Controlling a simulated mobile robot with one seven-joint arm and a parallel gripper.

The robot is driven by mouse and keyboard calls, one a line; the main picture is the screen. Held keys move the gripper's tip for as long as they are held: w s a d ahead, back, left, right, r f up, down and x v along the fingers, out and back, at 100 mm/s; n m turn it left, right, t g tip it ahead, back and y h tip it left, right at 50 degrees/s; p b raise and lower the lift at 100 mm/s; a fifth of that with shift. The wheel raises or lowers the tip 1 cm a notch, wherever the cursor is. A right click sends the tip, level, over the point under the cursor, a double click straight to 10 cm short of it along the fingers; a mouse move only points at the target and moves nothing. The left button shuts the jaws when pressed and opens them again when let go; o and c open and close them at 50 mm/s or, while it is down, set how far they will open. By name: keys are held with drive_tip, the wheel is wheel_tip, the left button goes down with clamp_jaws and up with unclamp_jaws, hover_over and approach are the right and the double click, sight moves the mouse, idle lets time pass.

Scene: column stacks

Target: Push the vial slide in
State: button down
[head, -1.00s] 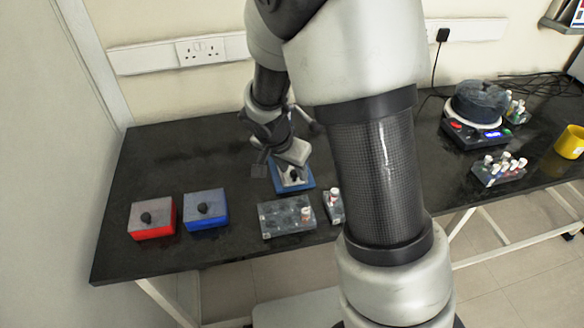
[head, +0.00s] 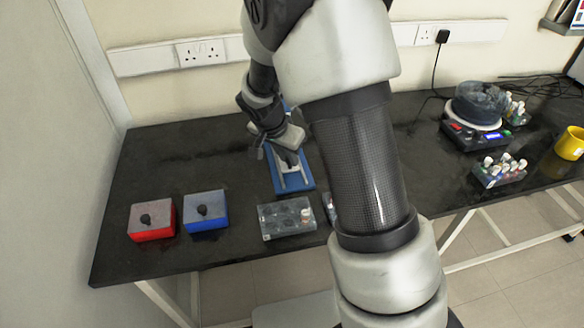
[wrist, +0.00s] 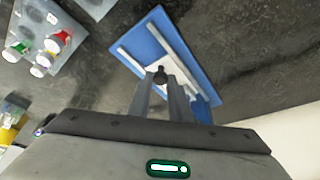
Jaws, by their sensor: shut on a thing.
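The vial slide is a blue base (head: 305,180) with pale rails, lying on the black bench in the head view. Its blue base also crosses the upper middle of the wrist view (wrist: 188,42). My gripper (head: 287,158) is over the slide, and its tips are hard to make out in the head view. In the wrist view, my gripper (wrist: 161,77) is shut on a dark knob (wrist: 160,72) above a white carriage (wrist: 183,74) between the rails. The fingers hide part of the carriage. The head view does not show the carriage clearly.
A grey rack (head: 286,218) stands in front of the slide, with a second rack (head: 330,207) partly behind my arm. Red (head: 152,221) and blue (head: 206,210) boxes with dark knobs stand left. A scale (head: 478,131) is far right. The back-left bench is clear.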

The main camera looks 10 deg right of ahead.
drive_tip(key=w, duration=0.3)
drive_tip(key=shift+w+r, duration=0.15)
drive_tip(key=shift+w, duration=0.1)
drive_tip(key=c, duration=1.6)
unclamp_jaws()
drive_tip(key=shift+w, duration=0.1)
drive_tip(key=shift+c, duration=0.2)
drive_tip(key=p+v, duration=0.2)
drive_tip(key=v, duration=1.5)
drive_tip(key=shift+s+r, duration=0.2)
drive_tip(key=shift+s, duration=0.05)
